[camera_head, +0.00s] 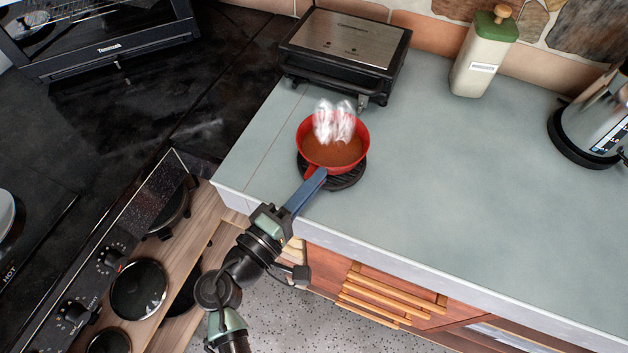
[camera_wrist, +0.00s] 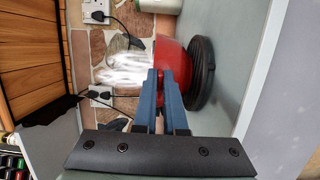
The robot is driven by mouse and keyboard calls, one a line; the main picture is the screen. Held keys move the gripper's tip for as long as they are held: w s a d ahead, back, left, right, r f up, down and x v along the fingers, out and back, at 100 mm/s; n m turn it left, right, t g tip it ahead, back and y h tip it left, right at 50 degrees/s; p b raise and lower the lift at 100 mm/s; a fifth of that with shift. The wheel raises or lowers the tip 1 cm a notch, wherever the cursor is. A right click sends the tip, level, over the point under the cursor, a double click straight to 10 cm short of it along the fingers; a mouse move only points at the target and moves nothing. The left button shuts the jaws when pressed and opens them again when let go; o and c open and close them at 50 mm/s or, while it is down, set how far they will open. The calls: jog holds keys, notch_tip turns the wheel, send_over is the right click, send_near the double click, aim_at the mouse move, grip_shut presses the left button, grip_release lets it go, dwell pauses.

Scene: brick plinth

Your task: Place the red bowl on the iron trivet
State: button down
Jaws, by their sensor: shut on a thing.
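The red bowl (camera_head: 365,142) holds brown contents with white steam rising from it. It sits upright over the dark round iron trivet (camera_head: 345,182), whose front and right edges show beneath it. In the wrist view the red bowl (camera_wrist: 168,52) is seen from the side, with the trivet (camera_wrist: 204,75) right against its underside; no clear gap shows, but full contact is hard to tell. My gripper (camera_head: 318,174) is shut on the near side of the bowl. Its blue fingers (camera_wrist: 166,78) hide part of the bowl in the wrist view.
A black and steel grill (camera_head: 345,45) stands close behind the bowl. A green-lidded bottle (camera_head: 484,58) and a steel kettle (camera_head: 595,120) stand farther right. The grey counter (camera_head: 450,170) is clear right of the trivet. A stove (camera_head: 135,285) is at the lower left.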

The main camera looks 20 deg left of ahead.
dwell(0.3)
jog(key=shift+f+b, duration=0.2)
jog(key=shift+b, duration=0.1)
jog(key=c, duration=1)
grip_release()
jog(key=shift+r, duration=0.1)
